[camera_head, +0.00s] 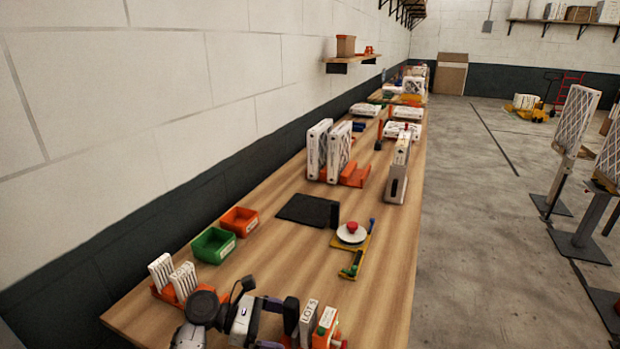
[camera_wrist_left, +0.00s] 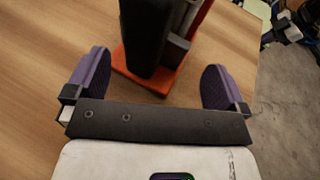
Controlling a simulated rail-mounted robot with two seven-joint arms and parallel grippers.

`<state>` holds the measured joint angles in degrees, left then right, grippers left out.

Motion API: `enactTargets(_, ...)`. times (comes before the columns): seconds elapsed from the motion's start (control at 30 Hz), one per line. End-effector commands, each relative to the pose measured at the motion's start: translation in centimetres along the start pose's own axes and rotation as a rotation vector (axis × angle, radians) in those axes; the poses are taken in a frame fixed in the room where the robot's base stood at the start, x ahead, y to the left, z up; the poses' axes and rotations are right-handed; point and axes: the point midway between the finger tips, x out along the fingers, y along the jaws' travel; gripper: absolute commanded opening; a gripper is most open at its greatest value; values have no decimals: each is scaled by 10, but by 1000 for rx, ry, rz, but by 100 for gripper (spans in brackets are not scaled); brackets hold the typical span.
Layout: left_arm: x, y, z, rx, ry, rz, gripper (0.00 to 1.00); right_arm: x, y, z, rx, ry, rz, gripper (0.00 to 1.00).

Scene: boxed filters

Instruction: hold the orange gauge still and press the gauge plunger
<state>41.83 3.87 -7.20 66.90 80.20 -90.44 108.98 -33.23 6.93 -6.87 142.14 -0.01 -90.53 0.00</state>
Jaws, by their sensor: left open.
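The orange gauge (camera_wrist_left: 128,75) shows in the left wrist view as an orange base with a dark block and a grey upright column on it. In the head view an orange body (camera_head: 326,325) with a green top, near the front edge, appears to be part of it; my arm hides much around it. My left gripper (camera_wrist_left: 156,92) is open, its purple fingers apart on either side of the base, with no clear contact. In the head view it (camera_head: 281,325) is left of the orange body. I cannot make out the plunger. Part of my right arm (camera_wrist_left: 285,28) seems to show at the wrist view's upper right.
A white box marked LOT 5 (camera_head: 308,320) stands close to my left gripper. A green bin (camera_head: 213,246), an orange bin (camera_head: 240,221), a rack of white filters (camera_head: 172,278) and a red-knobbed round device (camera_head: 351,233) are farther back.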

Motion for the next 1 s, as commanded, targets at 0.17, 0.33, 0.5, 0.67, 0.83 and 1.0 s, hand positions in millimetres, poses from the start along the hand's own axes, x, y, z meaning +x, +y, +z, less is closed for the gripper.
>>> enactTargets(0.17,26,0,-6,4,0,0,100,26,-2,8,4,0,-3,0)
enactTargets(0.33,43,0,4,0,0,-1,100,8,-2,2,6,-2,-5,0)
enactTargets(0.5,56,0,2,0,1,-1,100,1,-2,0,6,3,-4,0)
enactTargets(0.67,64,0,0,1,1,0,100,-1,-1,-1,4,1,-3,0)
enactTargets(0.83,66,0,-1,0,2,0,100,-1,0,0,-1,-1,1,0)
enactTargets(1.0,67,0,-2,0,3,-1,100,0,1,0,-5,-2,4,0)
